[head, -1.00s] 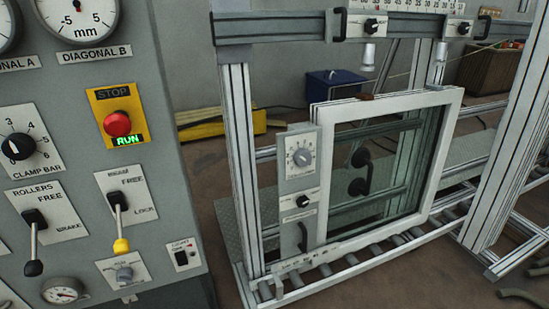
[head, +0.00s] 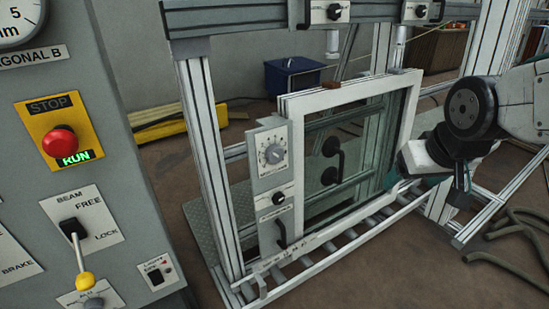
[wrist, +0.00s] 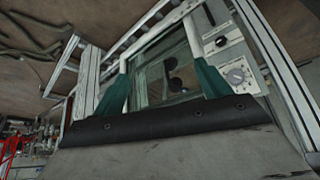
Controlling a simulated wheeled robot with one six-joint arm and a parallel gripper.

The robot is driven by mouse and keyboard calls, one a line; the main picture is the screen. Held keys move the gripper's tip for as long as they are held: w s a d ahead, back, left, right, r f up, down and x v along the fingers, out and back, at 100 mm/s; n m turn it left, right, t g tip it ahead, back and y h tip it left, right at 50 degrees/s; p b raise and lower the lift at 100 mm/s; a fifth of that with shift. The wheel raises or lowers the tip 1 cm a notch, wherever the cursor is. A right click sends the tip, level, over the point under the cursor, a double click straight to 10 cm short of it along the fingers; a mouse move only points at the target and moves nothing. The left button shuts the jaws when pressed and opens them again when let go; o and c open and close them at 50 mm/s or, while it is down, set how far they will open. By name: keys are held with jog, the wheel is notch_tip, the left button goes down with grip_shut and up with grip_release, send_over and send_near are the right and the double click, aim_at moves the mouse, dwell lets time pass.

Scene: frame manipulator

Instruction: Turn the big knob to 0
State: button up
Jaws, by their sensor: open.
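The big knob (head: 273,154) is a grey round knob on a white square dial plate, at the top of a grey panel on the left side of the white window frame. Its pointer setting is too small to read. It also shows in the wrist view (wrist: 237,76), right of my fingers. My gripper (head: 394,180) is at the right of the head view, well right of the knob and touching nothing visible. In the wrist view its two teal fingers (wrist: 162,86) are spread wide with nothing between them.
Below the big knob are a small black knob (head: 279,198) and a black handle (head: 282,233). Metal posts and an overhead rail (head: 270,18) surround the frame. A grey console (head: 110,165) with a red stop button stands at left. Hoses (head: 520,240) lie at right.

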jog(key=w+a+f+n+t+y, duration=0.1)
jog(key=w+a+f+t, duration=0.2)
jog(key=w, duration=0.7)
jog(key=n+t+y, duration=0.4)
jog(key=t+y, duration=0.3)
jog(key=y, duration=0.1)
send_near(277, 156)
jog(key=w, duration=0.1)
jog(key=x, duration=0.8)
jog(key=shift+s+a, duration=0.2)
jog(key=c, duration=1)
